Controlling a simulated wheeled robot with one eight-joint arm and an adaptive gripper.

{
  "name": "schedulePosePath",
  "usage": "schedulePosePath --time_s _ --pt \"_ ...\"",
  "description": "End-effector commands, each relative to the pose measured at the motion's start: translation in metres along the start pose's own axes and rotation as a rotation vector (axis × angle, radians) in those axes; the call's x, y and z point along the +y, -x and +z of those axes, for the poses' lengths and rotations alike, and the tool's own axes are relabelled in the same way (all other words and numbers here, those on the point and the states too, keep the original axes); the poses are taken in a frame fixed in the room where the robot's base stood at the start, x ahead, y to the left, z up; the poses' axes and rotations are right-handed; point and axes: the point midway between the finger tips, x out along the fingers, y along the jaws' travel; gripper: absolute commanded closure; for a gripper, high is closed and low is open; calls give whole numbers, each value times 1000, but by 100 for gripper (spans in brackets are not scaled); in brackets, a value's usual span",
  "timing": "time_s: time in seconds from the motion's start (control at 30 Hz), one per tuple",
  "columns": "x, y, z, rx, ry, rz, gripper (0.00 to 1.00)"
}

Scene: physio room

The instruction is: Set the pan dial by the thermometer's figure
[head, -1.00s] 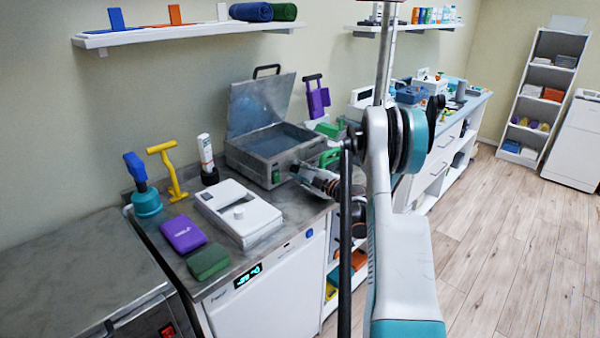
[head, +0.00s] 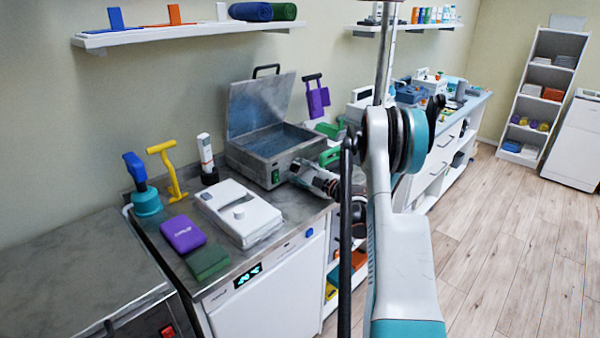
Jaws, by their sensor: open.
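The pan (head: 285,158) is a grey metal bath with its lid (head: 260,104) raised, on the grey worktop by the wall. A green switch (head: 275,177) shows at its front left. I cannot make out a dial; the right part of the front is behind my gripper. My gripper (head: 299,170) is open at the pan's front right corner, pointing left towards the front face; whether it touches cannot be told. A white stick (head: 205,148) in a black base stands left of the pan; it may be the thermometer. No figure on it is readable.
A white flat box (head: 238,210), a purple block (head: 183,234) and a green block (head: 207,262) lie in front on the worktop. A blue-and-teal tool (head: 142,185) and a yellow handle (head: 168,170) stand at left. A cabinet display (head: 248,276) glows below, unreadable.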

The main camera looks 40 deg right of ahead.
Motion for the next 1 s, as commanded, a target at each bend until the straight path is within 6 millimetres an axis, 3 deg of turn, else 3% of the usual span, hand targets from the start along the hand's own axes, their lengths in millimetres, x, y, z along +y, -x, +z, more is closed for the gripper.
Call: schedulePosePath --time_s 0.17,0.6,0.8,1.0 --pt "1 18 1 -3 0 2 53" --pt "0 101 1 -2 0 1 53" --pt "0 117 0 -1 0 0 53" --pt "0 120 0 0 0 0 53"
